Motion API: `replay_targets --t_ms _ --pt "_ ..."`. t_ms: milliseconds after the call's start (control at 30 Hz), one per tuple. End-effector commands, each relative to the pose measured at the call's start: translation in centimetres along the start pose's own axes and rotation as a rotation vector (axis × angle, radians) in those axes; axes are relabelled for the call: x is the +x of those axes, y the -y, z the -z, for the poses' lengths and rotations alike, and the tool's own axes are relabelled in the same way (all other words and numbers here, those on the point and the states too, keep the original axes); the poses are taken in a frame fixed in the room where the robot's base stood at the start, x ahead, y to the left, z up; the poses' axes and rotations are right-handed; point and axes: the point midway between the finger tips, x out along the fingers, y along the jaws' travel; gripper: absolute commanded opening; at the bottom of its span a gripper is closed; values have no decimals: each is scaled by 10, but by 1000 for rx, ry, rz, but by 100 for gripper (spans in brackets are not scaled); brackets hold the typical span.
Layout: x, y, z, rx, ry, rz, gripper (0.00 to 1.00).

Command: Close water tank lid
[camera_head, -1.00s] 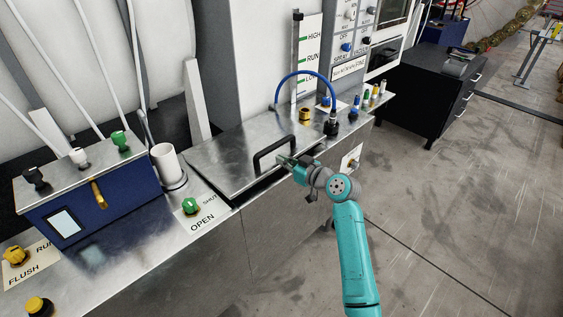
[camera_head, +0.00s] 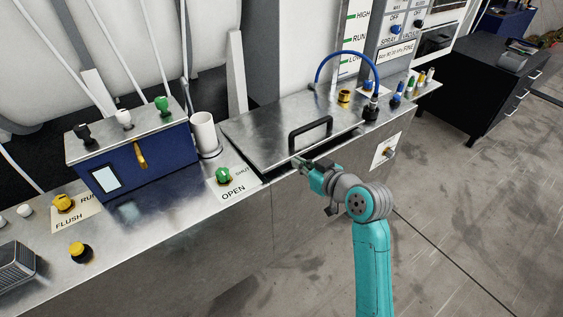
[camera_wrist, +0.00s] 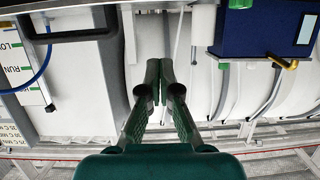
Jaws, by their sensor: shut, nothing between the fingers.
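The water tank lid (camera_head: 262,124) is a flat metal plate on the steel counter, with a black bar handle (camera_head: 312,129) near its front edge. A dark gap shows under its front edge, so it does not look fully flush. My gripper (camera_head: 297,162) is at that front edge, just below the handle's near end. In the wrist view its fingers (camera_wrist: 165,72) are together with nothing held. I cannot tell whether the fingertips touch the lid.
A blue box with knobs (camera_head: 135,150) and a white cup-like tube (camera_head: 203,132) stand to the left. A green OPEN/SHUT knob (camera_head: 223,175) is beside the lid. A blue hose (camera_head: 350,54) arches behind it. The floor (camera_head: 450,200) on the right is clear.

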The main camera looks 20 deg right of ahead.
Motion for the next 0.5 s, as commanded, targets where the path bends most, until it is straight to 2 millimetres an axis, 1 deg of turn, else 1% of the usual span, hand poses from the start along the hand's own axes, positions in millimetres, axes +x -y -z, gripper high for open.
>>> replay_targets --t_ms 33,100,233,367,500 --pt "-3 11 5 0 5 -2 0" --pt "-5 17 8 5 11 -10 0" --pt "1 19 9 9 15 -14 0" --pt "19 19 9 9 15 -13 0" --pt "45 18 8 8 15 -13 0"
